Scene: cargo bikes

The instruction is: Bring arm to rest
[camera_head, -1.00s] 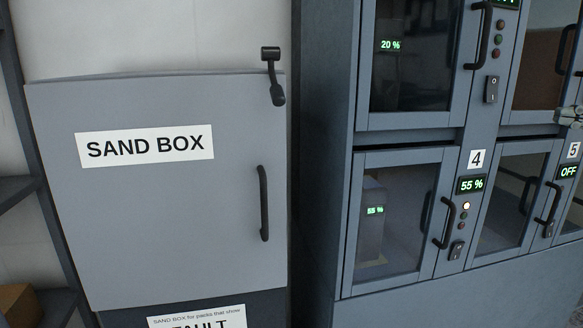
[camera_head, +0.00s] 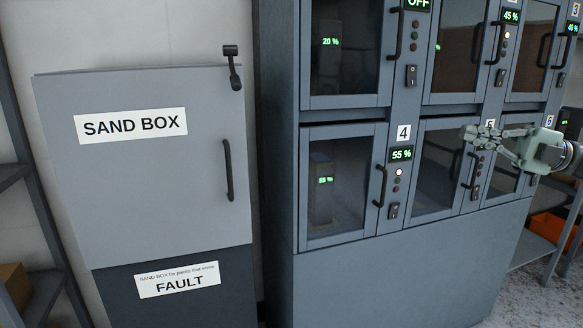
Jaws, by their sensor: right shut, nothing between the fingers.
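My right gripper (camera_head: 484,135) is at the right of the head view, pointing left, in front of the charging cabinet around door 5. Its fingers are shut with nothing between them. It appears to hang free of the cabinet, though the exact gap is hard to judge. My left gripper and arm do not show.
The grey sand box (camera_head: 75,200) stands at the left with its door shut. The cabinet (camera_head: 385,275) has several shut glass doors; bay 4 (camera_head: 345,190) reads 55 % and holds a pack. Shelves (camera_head: 20,172) stand far left. An orange bin (camera_head: 545,226) sits at the right.

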